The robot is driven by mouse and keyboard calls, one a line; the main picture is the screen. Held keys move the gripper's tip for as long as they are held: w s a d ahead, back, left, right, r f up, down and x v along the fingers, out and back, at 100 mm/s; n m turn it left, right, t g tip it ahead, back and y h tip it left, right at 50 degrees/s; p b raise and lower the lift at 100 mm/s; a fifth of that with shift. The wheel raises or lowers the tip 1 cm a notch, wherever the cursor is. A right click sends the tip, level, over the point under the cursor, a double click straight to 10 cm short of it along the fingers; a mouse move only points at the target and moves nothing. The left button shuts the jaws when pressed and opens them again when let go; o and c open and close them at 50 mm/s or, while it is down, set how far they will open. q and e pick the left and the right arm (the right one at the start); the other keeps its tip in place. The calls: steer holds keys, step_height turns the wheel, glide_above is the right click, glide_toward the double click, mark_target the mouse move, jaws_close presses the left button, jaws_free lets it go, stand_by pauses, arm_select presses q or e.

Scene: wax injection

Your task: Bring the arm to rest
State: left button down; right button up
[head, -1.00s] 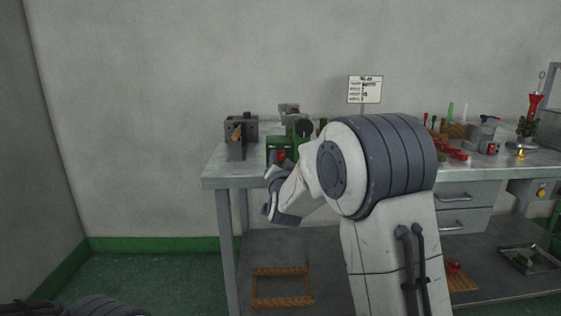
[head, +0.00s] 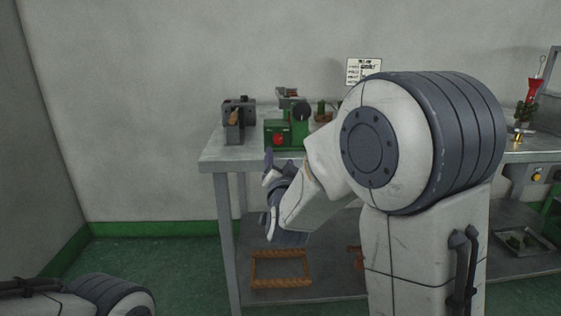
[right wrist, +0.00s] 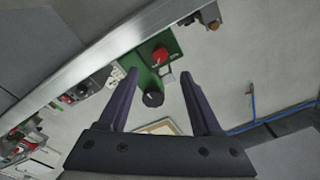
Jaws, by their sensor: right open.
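My right gripper (head: 267,165) is in front of the workbench's front edge in the head view, partly hidden by its own wrist. In the right wrist view its two dark fingers (right wrist: 159,78) stand wide apart with nothing held between them. A green machine (head: 287,132) with a red part and a black knob stands on the bench beyond the gripper. It also shows between and beyond the fingers in the right wrist view (right wrist: 148,74), apart from them. My left gripper is not in view; only part of my left arm shows at the lower left.
The metal workbench (head: 222,155) has a grey device (head: 238,118) at its left end. A sign (head: 362,71) stands at the back. My right arm hides much of the bench. A wooden frame (head: 281,268) lies on the lower shelf. The green floor (head: 180,262) left of the bench is clear.

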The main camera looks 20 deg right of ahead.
steer(key=shift+s+a, duration=0.1)
steer(key=shift+s, duration=0.3)
steer(key=shift+a+f, duration=0.1)
steer(key=s+a+f+n+g+y, duration=0.4)
steer(key=s+a+f+n, duration=0.15)
steer(key=a, duration=0.35)
steer(key=s+a+f+n+g+y, duration=0.45)
steer(key=s+a+f, duration=0.2)
steer(key=a, duration=0.35)
steer(key=s+f+n+g+h, duration=0.1)
steer(key=s+f+n+g, duration=0.15)
steer(key=s, duration=0.55)
steer(key=s+d+f+n+g, duration=0.1)
steer(key=s+n+g, duration=0.1)
steer(key=s+g, duration=0.35)
steer(key=s+f+n+g+h, duration=0.1)
steer(key=s+n+g, duration=0.15)
steer(key=s, duration=0.75)
step_height(320, 180, up, 31)
steer(key=p, duration=3.1)
steer(key=shift+d+t+p, duration=0.35)
steer(key=shift+d+t, duration=0.05)
steer(key=shift+d, duration=0.05)
steer(key=shift+s+r, duration=0.1)
